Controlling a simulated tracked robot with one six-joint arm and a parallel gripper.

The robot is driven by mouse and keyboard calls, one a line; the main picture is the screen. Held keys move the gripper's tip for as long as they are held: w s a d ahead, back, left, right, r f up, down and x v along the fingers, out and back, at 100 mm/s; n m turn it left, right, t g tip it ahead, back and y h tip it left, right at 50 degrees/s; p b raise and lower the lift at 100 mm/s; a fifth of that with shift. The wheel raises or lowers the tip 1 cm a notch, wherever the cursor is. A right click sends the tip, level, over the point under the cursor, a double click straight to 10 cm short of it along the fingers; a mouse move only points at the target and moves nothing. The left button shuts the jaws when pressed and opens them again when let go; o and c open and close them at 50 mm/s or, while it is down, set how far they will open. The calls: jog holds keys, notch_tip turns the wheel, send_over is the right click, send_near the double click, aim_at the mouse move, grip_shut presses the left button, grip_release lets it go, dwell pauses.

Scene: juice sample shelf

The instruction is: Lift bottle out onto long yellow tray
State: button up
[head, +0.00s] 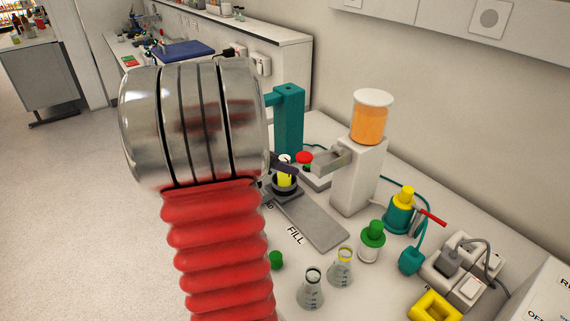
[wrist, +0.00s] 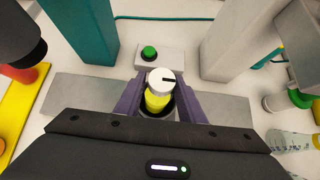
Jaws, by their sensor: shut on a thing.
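The bottle (wrist: 158,98) has yellow contents and a white cap with a black mark. It also shows in the head view (head: 284,174), partly covered by a dark finger. My gripper (wrist: 160,88) has its purple fingers on either side of the bottle and is shut on it. The bottle's lower end sits in a dark round holder (head: 285,189) on a grey slide plate. A yellow strip, likely the long yellow tray (wrist: 22,112), shows at the left of the wrist view with a red-orange item at its upper part. My arm may hide it in the head view.
A teal post (head: 289,120) stands behind the holder, and a white dispenser (head: 357,175) with an orange tank stands to the right. A green button (wrist: 149,52) lies beyond the bottle.

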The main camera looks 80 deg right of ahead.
aim_at(287, 156)
jog(key=c, duration=0.5)
jog(key=shift+c, duration=0.2)
jog(key=shift+r, duration=0.85)
dwell(0.6)
jog(key=shift+r, duration=0.7)
jog(key=shift+r, duration=0.15)
